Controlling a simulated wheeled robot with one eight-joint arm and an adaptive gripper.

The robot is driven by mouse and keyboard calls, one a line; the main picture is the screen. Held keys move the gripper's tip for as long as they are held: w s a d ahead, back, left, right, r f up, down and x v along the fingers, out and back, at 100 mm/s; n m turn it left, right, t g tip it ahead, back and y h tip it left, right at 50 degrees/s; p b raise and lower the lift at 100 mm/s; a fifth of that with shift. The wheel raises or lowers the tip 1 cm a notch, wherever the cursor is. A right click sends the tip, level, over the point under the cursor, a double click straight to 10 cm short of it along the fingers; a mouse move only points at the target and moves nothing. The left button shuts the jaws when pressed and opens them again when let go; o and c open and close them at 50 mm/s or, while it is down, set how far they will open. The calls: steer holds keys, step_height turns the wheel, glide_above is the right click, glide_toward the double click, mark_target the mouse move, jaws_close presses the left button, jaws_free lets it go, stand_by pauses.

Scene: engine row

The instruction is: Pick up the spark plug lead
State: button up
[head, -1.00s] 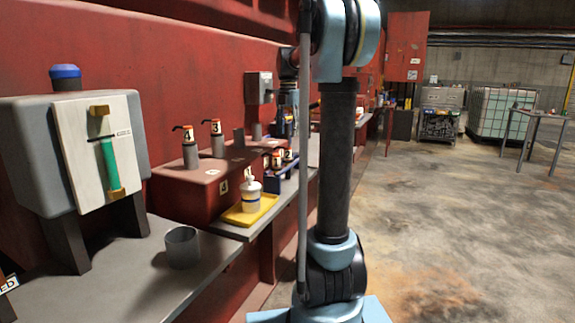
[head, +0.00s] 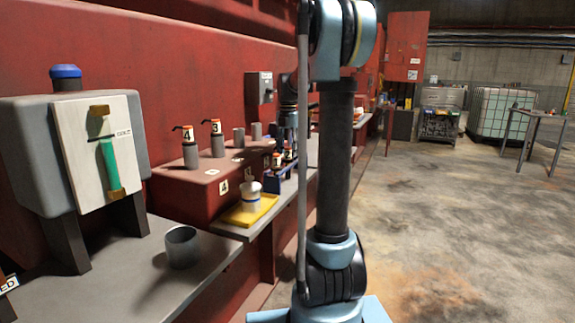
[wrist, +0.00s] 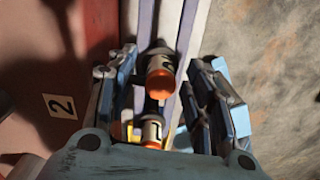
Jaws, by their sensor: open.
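Spark plug leads with orange ends and numbered white bands are in view. In the wrist view, one lead (wrist: 160,72) is between my gripper's (wrist: 165,88) spread fingers, with room on both sides. A second lead (wrist: 151,132) is just below it in the picture. Both are at a blue rack, which shows in the head view (head: 272,184) beside the red block. Leads 4 (head: 189,148) and 3 (head: 217,138) stand upright on the red block. In the head view my gripper (head: 289,138) is above the rack, small and partly hidden by my arm.
The red engine block (head: 190,190) has bare posts (head: 238,137) and number labels, with a 2 label (wrist: 60,105) left of my gripper. A yellow tray (head: 238,219) holds a white bottle (head: 250,193). A grey cup (head: 182,247) stands on the near bench.

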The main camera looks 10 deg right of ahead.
steer(key=shift+c, duration=0.4)
jaws_close()
